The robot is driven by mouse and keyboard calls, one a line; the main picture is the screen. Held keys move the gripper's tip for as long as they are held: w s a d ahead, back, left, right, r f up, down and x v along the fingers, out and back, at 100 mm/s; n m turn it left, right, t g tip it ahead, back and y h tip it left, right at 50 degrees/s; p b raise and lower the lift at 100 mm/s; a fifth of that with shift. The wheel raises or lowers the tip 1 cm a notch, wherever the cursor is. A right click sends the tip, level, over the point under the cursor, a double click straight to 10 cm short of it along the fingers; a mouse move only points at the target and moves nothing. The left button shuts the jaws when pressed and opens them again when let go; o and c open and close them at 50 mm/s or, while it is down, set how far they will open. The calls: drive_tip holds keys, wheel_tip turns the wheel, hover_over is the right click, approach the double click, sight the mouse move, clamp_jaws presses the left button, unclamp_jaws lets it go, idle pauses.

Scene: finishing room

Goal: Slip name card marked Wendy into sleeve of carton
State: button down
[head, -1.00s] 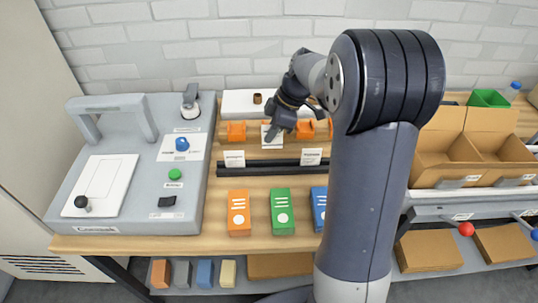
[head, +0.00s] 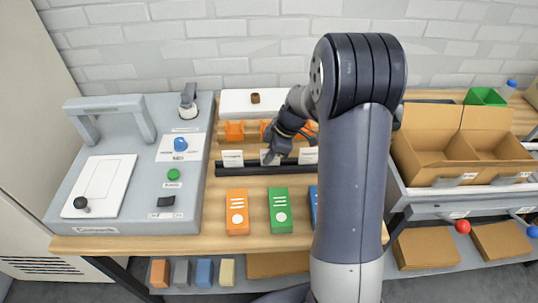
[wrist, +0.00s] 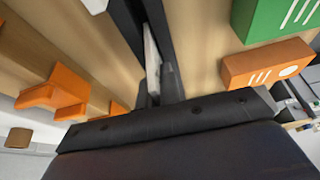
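My gripper (head: 270,158) is low at the black rail (head: 224,171), between two white cards (head: 232,158) (head: 308,155). It is shut on a third white card (head: 265,157), which shows nearly edge-on between the fingers in the wrist view (wrist: 152,55). That card is at the rail; I cannot tell whether its lower edge sits in the slot. The writing on the cards is too small to read. An open brown carton (head: 425,160) with two compartments stands at the right, with small pale labels on its front; its sleeve is not clear.
Orange (head: 237,212), green (head: 280,210) and blue (head: 314,203) boxes stand in front of the rail. Orange holders (head: 234,131) and a white block (head: 232,102) are behind. A grey machine (head: 125,215) fills the left. A green bin (head: 485,97) is at back right.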

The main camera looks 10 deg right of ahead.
drive_tip(key=c, duration=1.6)
unclamp_jaws()
drive_tip(key=v, duration=1.2)
drive_tip(key=shift+r, duration=0.1)
drive_tip(key=shift+a, duration=0.1)
drive_tip(key=x, duration=1.2)
drive_tip(key=shift+f, duration=0.45)
drive_tip(key=shift+r, duration=2.2)
